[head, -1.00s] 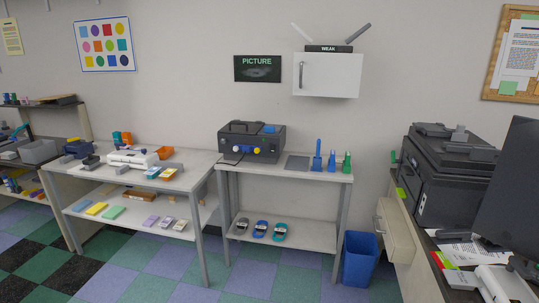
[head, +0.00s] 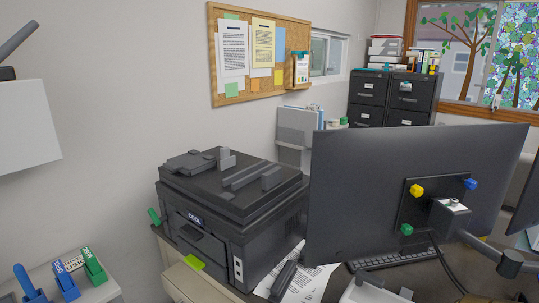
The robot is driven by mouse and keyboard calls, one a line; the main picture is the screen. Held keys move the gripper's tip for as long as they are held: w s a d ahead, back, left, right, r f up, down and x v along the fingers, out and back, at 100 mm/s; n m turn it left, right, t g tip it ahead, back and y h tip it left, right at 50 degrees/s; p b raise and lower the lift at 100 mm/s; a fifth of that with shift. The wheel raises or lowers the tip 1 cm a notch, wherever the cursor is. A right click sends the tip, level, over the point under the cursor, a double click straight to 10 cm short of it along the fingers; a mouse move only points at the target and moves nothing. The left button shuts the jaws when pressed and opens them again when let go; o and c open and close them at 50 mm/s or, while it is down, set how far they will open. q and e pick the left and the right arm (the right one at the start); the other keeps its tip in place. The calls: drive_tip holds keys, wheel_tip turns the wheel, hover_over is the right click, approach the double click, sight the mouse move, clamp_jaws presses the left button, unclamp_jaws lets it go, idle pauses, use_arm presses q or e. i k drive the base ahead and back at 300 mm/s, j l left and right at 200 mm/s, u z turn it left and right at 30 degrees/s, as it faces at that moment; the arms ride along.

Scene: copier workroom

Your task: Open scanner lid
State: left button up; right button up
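A black multifunction copier (head: 215,235) stands on the desk, left of centre in the head view. Its scanner lid (head: 228,184) forms the flat top and looks closed. Grey raised blocks sit on the lid. Neither of my grippers shows in the head view.
The black monitor (head: 375,195) on an arm stands close to the copier's right. A black phone handset (head: 284,281) and paper (head: 312,283) lie in front. A side table (head: 98,291) with stampers is at lower left. Black filing cabinets (head: 392,100) stand behind.

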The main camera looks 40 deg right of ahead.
sight(241, 193)
drive_tip(key=i+l+z, duration=0.2)
drive_tip(key=i+z, duration=0.2)
drive_tip(key=i+l+z, duration=0.1)
drive_tip(key=i+z, duration=0.7)
